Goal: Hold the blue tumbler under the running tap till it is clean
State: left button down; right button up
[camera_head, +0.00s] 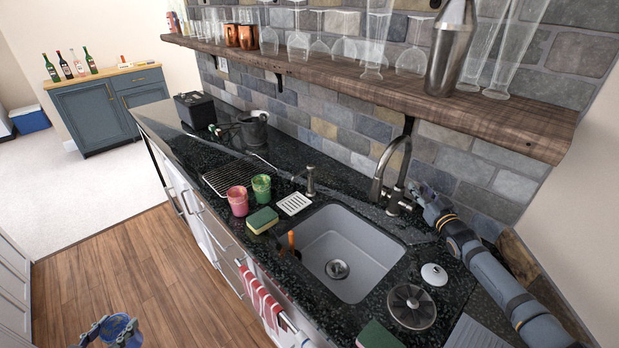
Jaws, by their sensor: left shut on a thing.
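The blue tumbler (120,326) is low at the bottom left, in front of the counter and over the wooden floor. My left gripper (117,332) is shut on it; the picture's lower edge cuts off part of both. The curved metal tap (392,153) rises behind the sink (352,247), right of its middle. I see no stream of water below its spout. My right gripper (422,195) is close beside the tap's base at its right. Whether it touches the tap or its lever, and how wide its fingers are, I cannot tell.
A pink cup (238,201), a green cup (261,188) and a sponge (263,220) stand left of the sink. A strainer (411,306) and a white plug (434,274) lie to its right. A wooden shelf (400,98) with glasses overhangs the counter. An orange-handled thing leans in the sink.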

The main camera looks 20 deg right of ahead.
pick_arm(q)
jog(key=shift+s+a, duration=0.1)
pick_arm(e)
jog(key=shift+s+a+r, duration=0.1)
jog(key=shift+a+r, duration=0.05)
grip_shut()
pick_arm(q)
jog(key=shift+r, duration=0.15)
jog(key=shift+r+p, duration=0.6)
jog(key=shift+p, duration=0.1)
pick_arm(e)
jog(key=shift+a+r+n, duration=0.1)
jog(key=shift+a+n, duration=0.1)
jog(key=shift+n, duration=0.1)
pick_arm(q)
jog(key=shift+r, duration=0.25)
jog(key=shift+f, duration=0.15)
pick_arm(e)
jog(key=shift+s+a+f+n+t, duration=0.15)
jog(key=shift+a+f+n+t, duration=0.15)
jog(key=shift+f+n, duration=0.1)
jog(key=shift+c, duration=2.3)
grip_release()
jog(key=o, duration=0.5)
jog(key=shift+s+d+r, duration=0.1)
jog(key=shift+s+r, duration=0.05)
jog(key=shift+r, duration=0.05)
jog(key=shift+c, duration=0.2)
